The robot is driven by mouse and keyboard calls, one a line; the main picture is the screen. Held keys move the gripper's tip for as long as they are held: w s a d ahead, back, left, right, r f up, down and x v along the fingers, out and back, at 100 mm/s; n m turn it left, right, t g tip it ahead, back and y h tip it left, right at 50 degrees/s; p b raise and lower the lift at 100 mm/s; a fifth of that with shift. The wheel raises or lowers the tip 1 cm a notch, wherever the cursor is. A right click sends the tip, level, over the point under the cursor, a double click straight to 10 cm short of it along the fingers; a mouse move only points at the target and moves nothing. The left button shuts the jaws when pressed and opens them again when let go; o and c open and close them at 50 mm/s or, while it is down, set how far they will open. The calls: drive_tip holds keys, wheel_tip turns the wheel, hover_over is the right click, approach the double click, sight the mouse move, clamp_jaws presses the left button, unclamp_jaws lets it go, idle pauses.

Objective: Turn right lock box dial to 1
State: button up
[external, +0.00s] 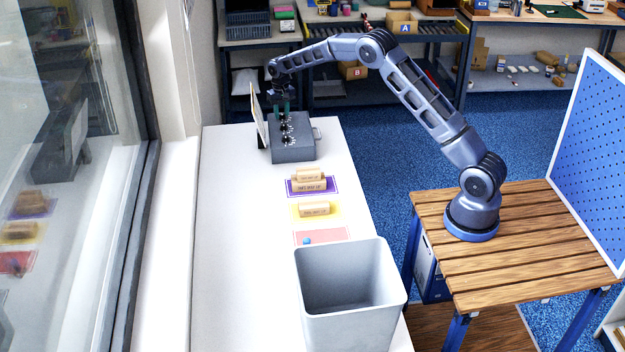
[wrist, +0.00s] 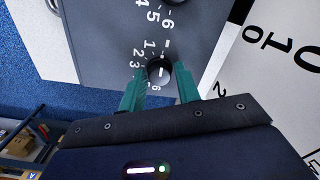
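The grey lock box (external: 292,150) stands at the far end of the white counter, with a row of dark dials on its top. My gripper (external: 283,103) points down at the far end of that row. In the wrist view, my gripper's teal fingers (wrist: 160,88) stand apart on either side of a black dial (wrist: 158,71). Gaps show between fingers and dial, with the left finger closer. Another dial (wrist: 168,3) is cut off at the top edge.
A white panel with large black numbers (wrist: 280,45) rises beside the box. Nearer on the counter (external: 240,250) lie wooden pieces on a purple mat (external: 332,186) and a yellow mat (external: 336,211), a pink mat (external: 330,234), and a grey bin (external: 345,315).

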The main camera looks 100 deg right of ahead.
drive_tip(key=c, duration=0.5)
drive_tip(key=shift+n, duration=2.9)
drive_tip(key=o, duration=1)
